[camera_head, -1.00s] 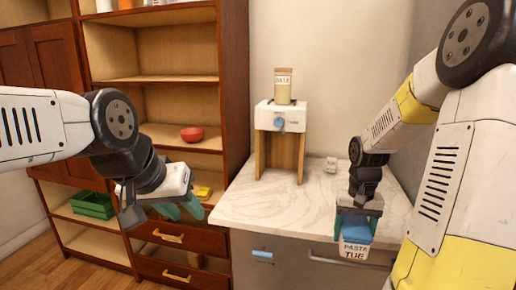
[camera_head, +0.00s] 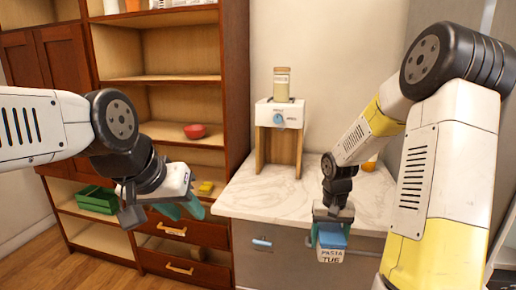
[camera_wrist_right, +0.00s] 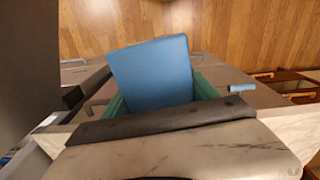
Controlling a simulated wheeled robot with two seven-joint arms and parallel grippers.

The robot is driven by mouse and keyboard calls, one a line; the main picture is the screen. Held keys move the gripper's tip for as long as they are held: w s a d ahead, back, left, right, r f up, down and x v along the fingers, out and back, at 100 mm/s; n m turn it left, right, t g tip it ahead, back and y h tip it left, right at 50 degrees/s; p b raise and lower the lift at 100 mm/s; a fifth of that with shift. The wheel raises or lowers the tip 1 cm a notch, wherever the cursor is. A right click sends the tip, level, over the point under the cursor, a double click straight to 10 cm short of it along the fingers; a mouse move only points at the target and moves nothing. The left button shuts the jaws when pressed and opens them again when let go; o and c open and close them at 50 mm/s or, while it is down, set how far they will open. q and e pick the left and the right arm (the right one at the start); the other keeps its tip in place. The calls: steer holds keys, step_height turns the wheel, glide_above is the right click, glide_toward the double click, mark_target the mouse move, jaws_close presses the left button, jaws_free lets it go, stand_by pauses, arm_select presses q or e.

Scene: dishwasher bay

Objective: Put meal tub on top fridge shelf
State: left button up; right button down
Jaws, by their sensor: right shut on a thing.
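The meal tub (camera_head: 331,254) is a small white tub with a blue lid and a label reading "PASTA TUB". My right gripper (camera_head: 332,222) is shut on it and holds it in front of the counter's front edge. In the right wrist view its blue lid (camera_wrist_right: 152,76) sits between the teal fingers, above the wooden floor. My left gripper (camera_head: 181,208) is empty, its teal fingers apart, in front of the wooden drawers. No fridge shelf can be made out clearly; a pale edge (camera_head: 503,245) shows at the far right.
The marble counter (camera_head: 245,199) carries a white dispenser (camera_head: 281,115) with a jar on top. An orange item (camera_head: 370,164) is partly hidden behind my right arm.

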steer(key=w+a+f+n, duration=0.1)
steer(key=w+a+f, duration=0.1)
steer(key=a+f, duration=0.3)
steer(key=shift+w+a, duration=0.2)
steer(key=shift+a, duration=0.05)
steer(key=shift+d+r, duration=0.1)
steer(key=shift+d, duration=0.1)
